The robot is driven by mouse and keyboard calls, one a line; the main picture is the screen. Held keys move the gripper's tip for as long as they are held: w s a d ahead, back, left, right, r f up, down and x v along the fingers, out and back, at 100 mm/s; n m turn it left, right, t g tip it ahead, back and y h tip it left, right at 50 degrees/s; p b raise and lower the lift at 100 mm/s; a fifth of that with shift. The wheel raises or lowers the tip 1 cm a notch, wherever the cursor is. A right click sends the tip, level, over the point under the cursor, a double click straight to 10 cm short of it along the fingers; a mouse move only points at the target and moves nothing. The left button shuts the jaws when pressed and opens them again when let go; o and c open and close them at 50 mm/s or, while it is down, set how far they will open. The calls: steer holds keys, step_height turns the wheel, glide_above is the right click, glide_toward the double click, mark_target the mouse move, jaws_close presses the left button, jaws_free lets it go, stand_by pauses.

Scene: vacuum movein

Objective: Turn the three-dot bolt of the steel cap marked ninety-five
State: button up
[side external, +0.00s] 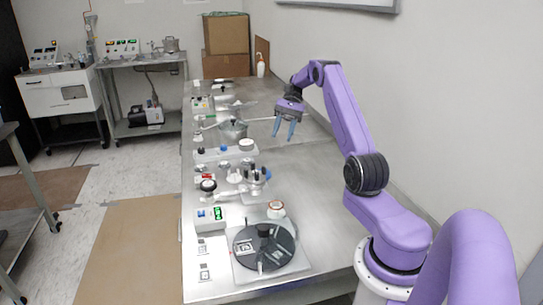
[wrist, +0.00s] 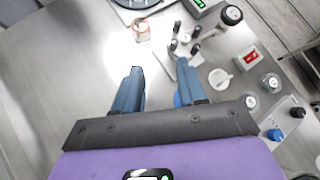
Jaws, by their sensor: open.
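My gripper (side external: 284,135) is open and empty, held above the bare middle of the steel bench, its blue fingers pointing down. In the wrist view its two fingers (wrist: 161,82) stand apart with only bench top between them. Small round steel caps show right of the fingers in the wrist view, one at the right (wrist: 270,82) and one nearer the gripper (wrist: 250,101). In the side view, small round steel parts (side external: 225,163) sit on the bench left of my gripper. The number ninety-five and the three-dot bolt are too small to make out.
A dark round plate with a black knob (side external: 264,248) lies at the bench's near end, with a small jar (side external: 276,208) behind it. The bench's right side is clear.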

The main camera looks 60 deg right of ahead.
steer(key=w+a+r+n+g+h, duration=0.35)
steer(key=w+a+n+h, duration=0.2)
steer(key=n, duration=0.25)
steer(key=n+h, duration=0.5)
steer(key=n, duration=0.3)
glide_toward(263, 167)
steer(key=x, duration=0.8)
steer(key=shift+s+d+f, duration=0.1)
steer(key=shift+s+f, duration=0.1)
steer(key=shift+f, duration=0.05)
jaws_close()
